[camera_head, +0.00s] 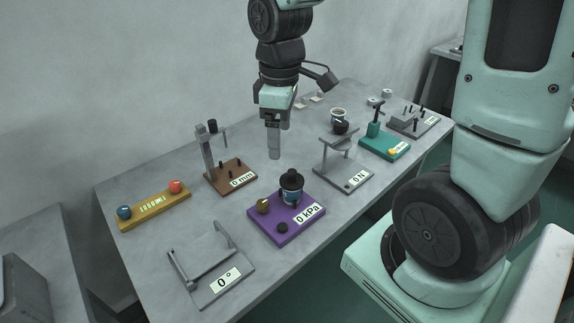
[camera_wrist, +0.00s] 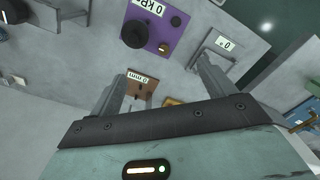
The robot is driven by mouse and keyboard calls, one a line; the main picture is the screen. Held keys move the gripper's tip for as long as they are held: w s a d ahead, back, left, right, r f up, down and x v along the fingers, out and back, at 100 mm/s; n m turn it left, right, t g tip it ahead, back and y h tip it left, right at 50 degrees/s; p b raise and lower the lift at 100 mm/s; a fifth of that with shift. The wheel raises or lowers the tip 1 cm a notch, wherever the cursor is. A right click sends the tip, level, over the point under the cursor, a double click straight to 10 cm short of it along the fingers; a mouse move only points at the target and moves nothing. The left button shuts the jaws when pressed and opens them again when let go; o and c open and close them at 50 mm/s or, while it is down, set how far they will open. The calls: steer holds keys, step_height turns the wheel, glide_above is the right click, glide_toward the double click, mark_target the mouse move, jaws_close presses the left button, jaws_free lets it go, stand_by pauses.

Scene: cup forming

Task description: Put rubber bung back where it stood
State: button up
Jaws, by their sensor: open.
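The black rubber bung (camera_head: 291,179) appears to sit on top of a dark blue cup (camera_head: 291,196) on the purple 0 kPa board (camera_head: 262,227). In the wrist view a dark round shape, likely the bung (camera_wrist: 134,34), covers the cup on the purple board (camera_wrist: 181,45). A small black disc (camera_head: 282,228) lies on the board's front part, also seen in the wrist view (camera_wrist: 176,21). My gripper (camera_head: 274,152) is above the table, behind and left of the cup, apart from it. In the wrist view its fingers (camera_wrist: 163,86) are spread with nothing held.
A brass knob (camera_head: 263,206) stands beside the cup. The brown 0 mm stand (camera_head: 232,176) is left of my gripper, the grey 0 N stand (camera_head: 345,178) right. A yellow block with coloured balls (camera_head: 154,211) and the grey 0° frame (camera_head: 213,282) are nearer the left edge.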

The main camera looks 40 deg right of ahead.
steer(key=w+d+r+p, duration=0.1)
steer(key=d, duration=0.5)
glide_above(293, 171)
steer(key=f, duration=1)
steer(key=shift+s+d+f, duration=0.15)
steer(key=shift+s+f, duration=0.05)
steer(key=shift+s, duration=0.1)
steer(key=shift+w+a+f, duration=0.1)
steer(key=shift+w+f, duration=0.05)
steer(key=shift+f, duration=1.4)
steer(key=shift+w+a+f, duration=0.1)
steer(key=shift+f, duration=1.45)
steer(key=c, duration=1.1)
steer(key=shift+c, duration=0.2)
steer(key=shift+r, duration=0.1)
